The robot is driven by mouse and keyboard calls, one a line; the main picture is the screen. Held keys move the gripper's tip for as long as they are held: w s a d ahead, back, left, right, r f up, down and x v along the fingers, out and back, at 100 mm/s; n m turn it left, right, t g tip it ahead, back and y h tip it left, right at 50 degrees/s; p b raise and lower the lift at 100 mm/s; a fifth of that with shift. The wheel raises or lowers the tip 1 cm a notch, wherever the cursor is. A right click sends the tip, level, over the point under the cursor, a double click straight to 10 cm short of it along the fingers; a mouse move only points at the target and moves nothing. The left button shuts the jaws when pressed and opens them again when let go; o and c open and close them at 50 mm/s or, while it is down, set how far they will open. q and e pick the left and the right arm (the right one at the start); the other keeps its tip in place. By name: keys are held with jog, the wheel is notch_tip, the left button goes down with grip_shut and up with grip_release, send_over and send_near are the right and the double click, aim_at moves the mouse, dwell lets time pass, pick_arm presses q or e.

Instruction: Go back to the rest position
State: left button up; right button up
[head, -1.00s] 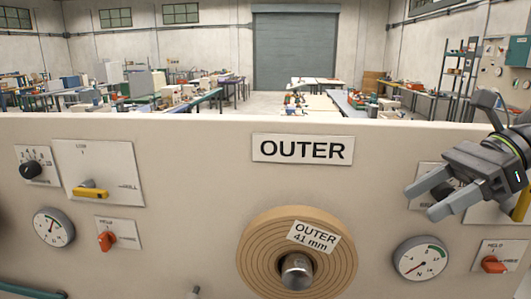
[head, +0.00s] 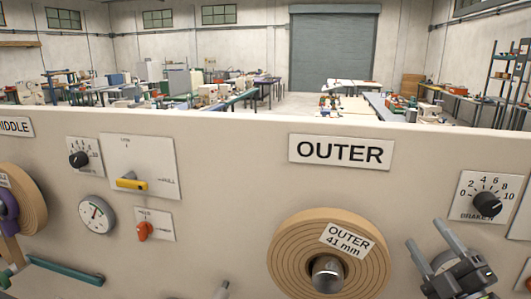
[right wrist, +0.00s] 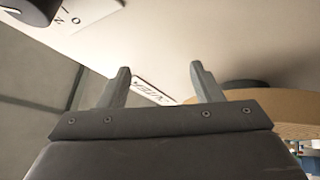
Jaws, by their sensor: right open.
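My right gripper (head: 438,250) is at the lower right of the head view, in front of the panel and right of the OUTER roll. Its two grey fingers point up and are spread apart, with nothing between them. In the right wrist view the fingers (right wrist: 160,92) are also apart and empty, and part of the tan roll (right wrist: 270,118) shows beyond them at the right. The OUTER roll (head: 290,255), labelled 41 mm, sits on a metal spindle (head: 327,273) on the panel. My left gripper is not in view.
The cream panel (head: 240,180) carries a BRAKE knob (head: 487,204), a yellow lever (head: 132,184), a gauge (head: 96,214) and an orange switch (head: 145,230). Another roll (head: 32,203) is at the left edge, near a teal bar (head: 65,272). Workbenches stand far behind the panel.

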jog(key=s+d+f+m+g+h, duration=0.2)
jog(key=f+m+h, duration=0.25)
jog(key=f, duration=0.25)
jog(key=s+d+f+m+g+h, duration=0.2)
jog(key=f+m+g+h, duration=0.15)
jog(key=f+m, duration=0.3)
jog(key=s+a+f+m+g, duration=0.35)
jog(key=s+f+g, duration=0.25)
jog(key=s+f, duration=0.5)
jog(key=s+a+f+m+g, duration=0.2)
jog(key=s+f+m+g, duration=0.2)
jog(key=s+f+g, duration=0.65)
jog(key=s+d+f+t, duration=0.1)
jog(key=s+f, duration=0.1)
jog(key=f, duration=1)
jog(key=s+d+f+t, duration=0.1)
jog(key=f+t, duration=0.1)
jog(key=f, duration=0.9)
jog(key=s+a+f+g+y, duration=0.1)
jog(key=s+f, duration=1.3)
jog(key=f, duration=0.1)
jog(key=shift+s+f+g, duration=0.2)
jog(key=shift+s+g, duration=0.1)
jog(key=shift+s, duration=0.1)
